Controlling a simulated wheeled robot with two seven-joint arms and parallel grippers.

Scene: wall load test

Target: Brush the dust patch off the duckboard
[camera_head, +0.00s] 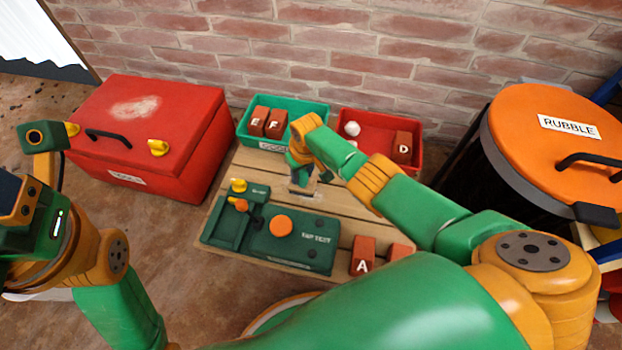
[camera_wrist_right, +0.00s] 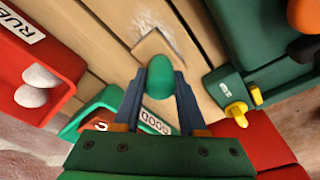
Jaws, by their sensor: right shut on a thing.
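The slatted wooden duckboard (camera_head: 345,208) lies on the ground by the wall. A pale dust patch (camera_head: 318,194) shows on its slats beside my right gripper; it also shows in the right wrist view (camera_wrist_right: 158,18). My right gripper (camera_head: 299,178) is shut on the green grip of a brush (camera_wrist_right: 158,78). The brush's tan block appears over the slats next to the dust; whether its bristles touch the wood is hidden. My left arm is at the left edge, with its gripper (camera_head: 12,200) partly cut off, so its jaws are unclear.
A green test case (camera_head: 310,250) and red bricks, one marked A (camera_head: 362,256), sit on the duckboard. Behind are a green bin (camera_head: 312,110) and a red bin (camera_head: 375,122). A red toolbox (camera_head: 190,130) stands left, an orange-lidded rubble drum (camera_head: 530,105) right.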

